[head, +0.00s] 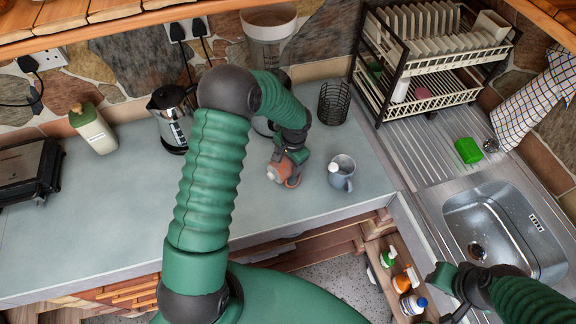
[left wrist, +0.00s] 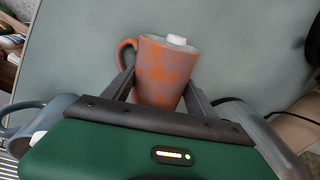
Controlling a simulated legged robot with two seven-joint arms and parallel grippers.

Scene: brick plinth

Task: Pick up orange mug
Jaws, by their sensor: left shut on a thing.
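The orange mug (left wrist: 163,75) is orange with greyish patches and has its handle on the left in the left wrist view. It stands on the grey-green counter, and in the head view the mug (head: 286,172) shows partly behind my gripper. My left gripper (left wrist: 158,90) has one finger on each side of the mug and is shut on it. In the head view the left gripper (head: 283,165) reaches down over the counter. A small white thing shows at the mug's rim. My right gripper (head: 454,302) is at the lower right, and its fingers are not clear.
A grey-blue mug (head: 341,172) stands just right of the orange mug. A black wire holder (head: 334,103) and a kettle (head: 172,118) stand farther back. A dish rack (head: 432,60) and sink (head: 505,232) are at the right. The left counter is fairly clear.

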